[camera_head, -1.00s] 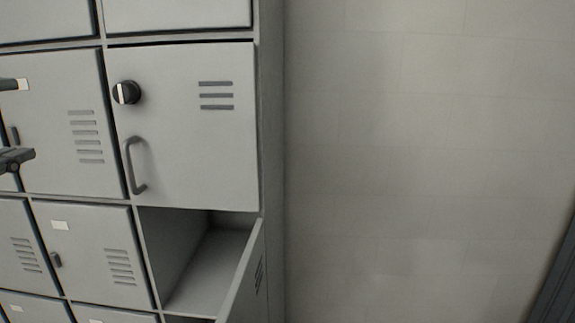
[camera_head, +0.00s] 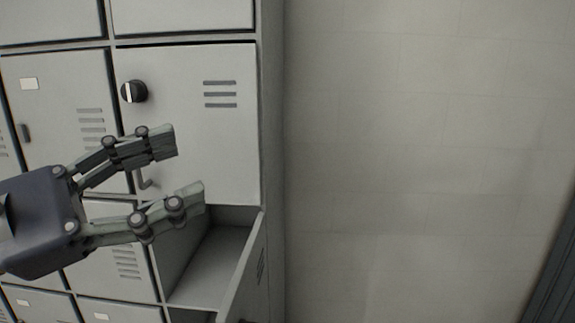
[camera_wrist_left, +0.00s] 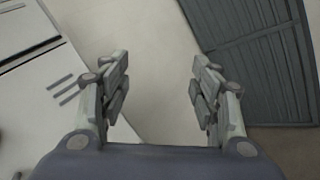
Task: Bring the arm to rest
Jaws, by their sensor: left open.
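My left gripper (camera_head: 182,166) comes in from the left in the head view, in front of the lockers. Its two fingers are apart with nothing between them. It hides part of the bar handle (camera_head: 146,181) of the closed locker door (camera_head: 195,130) with the black knob (camera_head: 133,91). In the left wrist view the same open gripper (camera_wrist_left: 160,85) has bare wall between its fingers. My right gripper does not show.
Below that door is an open, empty-looking locker compartment (camera_head: 215,262), its door (camera_head: 246,275) swung outward. More closed lockers (camera_head: 60,85) stand to the left. The pale wall (camera_head: 420,150) is bare. A dark slatted panel (camera_wrist_left: 255,60) shows in the left wrist view.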

